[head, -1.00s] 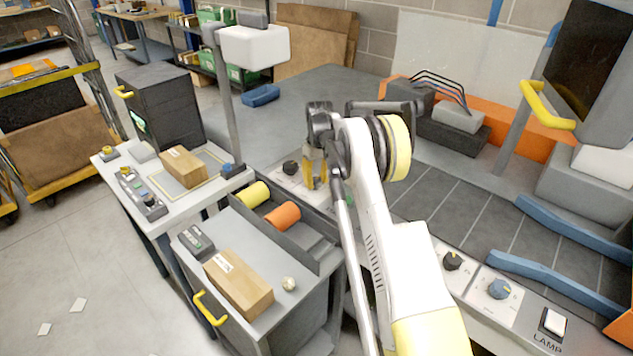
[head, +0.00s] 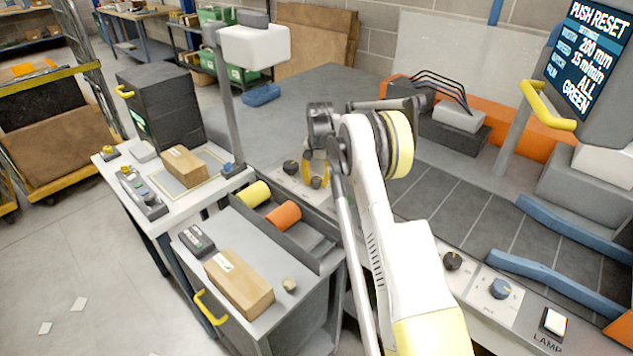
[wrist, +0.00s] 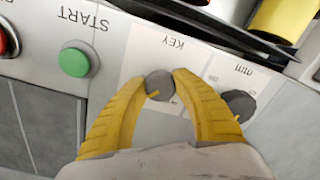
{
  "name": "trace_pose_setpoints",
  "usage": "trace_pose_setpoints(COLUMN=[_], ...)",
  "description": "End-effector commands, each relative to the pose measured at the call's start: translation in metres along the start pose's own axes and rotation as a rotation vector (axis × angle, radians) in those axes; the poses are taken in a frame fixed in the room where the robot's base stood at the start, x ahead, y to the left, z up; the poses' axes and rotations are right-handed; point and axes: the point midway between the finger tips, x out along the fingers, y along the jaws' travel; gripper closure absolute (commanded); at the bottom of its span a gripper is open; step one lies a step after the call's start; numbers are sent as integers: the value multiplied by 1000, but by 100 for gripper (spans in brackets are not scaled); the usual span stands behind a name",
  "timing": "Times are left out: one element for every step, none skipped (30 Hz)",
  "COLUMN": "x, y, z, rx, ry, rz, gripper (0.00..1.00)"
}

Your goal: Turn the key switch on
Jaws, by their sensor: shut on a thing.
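The key switch (wrist: 160,84) is a dark round knob with a yellow pointer mark, on a white plate labelled KEY, upside down in the wrist view. My gripper (wrist: 158,82) has its two yellow fingers shut on the knob, one on each side. In the head view my gripper (head: 316,180) is at the panel's left part, with the dark knob (head: 317,183) between the fingertips. The screen (head: 592,58) at the upper right is lit and reads PUSH RESET above several settings lines.
A green START button (wrist: 74,60) and part of a red button (wrist: 5,42) are left of the key in the wrist view. Another dark knob (wrist: 238,104) sits close on the right. Yellow and orange rolls (head: 283,215) lie left of the panel in the head view.

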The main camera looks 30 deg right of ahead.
Motion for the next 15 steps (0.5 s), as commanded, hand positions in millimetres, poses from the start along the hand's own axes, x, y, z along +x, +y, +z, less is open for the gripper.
trace_pose_setpoints(x=[1,1,1,1,1,1,1,1,1,1,1,1,1,1,1], y=[0,0,0,0,0,0,0,0,0,0,0,0,0,0,0], z=[1,1,1,1,1,1,1,1,1,1,1,1,1,1,1], rx=[15,25,35,42,49,55,59,62,65,67,68,69,70,70,70], ry=[-3,-2,-2,-2,-2,-1,-1,-1,-1,-1,-1,-1,-1,-1,-1], rz=[2,2,2,2,2,2,2,2,2,2,2,2,2,2,2], gripper=[97,97,97,97,97,97,97,97,97,97,97,97,97,97,97])
